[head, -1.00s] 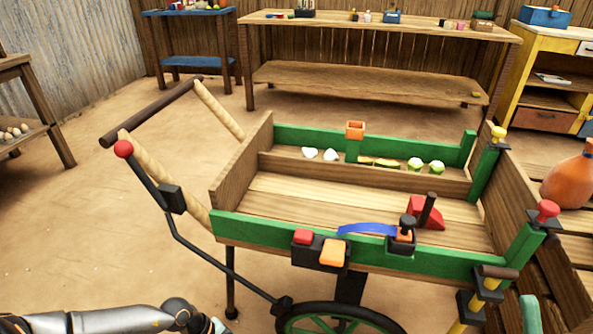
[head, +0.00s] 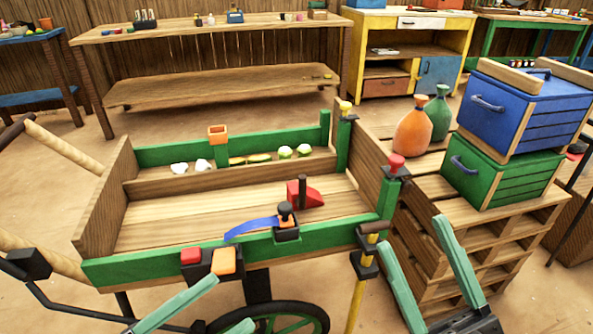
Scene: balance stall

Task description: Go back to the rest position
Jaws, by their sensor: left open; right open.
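My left gripper (head: 233,300) is at the bottom, left of centre, in front of the cart's near green rail. Its teal fingers are spread apart, with nothing between them, and its lower part is cut off by the frame edge. My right gripper (head: 411,232) is at the lower right, its two teal fingers pointing up and spread wide. It is empty and appears in front of the cart's right end and the pallet stack.
A wooden cart (head: 200,214) with green rails (head: 330,232) fills the middle. A red block (head: 305,194) lies in it. Pallets (head: 430,240) stand to the right, bearing blue (head: 520,112) and green (head: 495,172) crates and orange (head: 412,132) and green (head: 439,112) bottles. Bare floor (head: 40,200) shows left.

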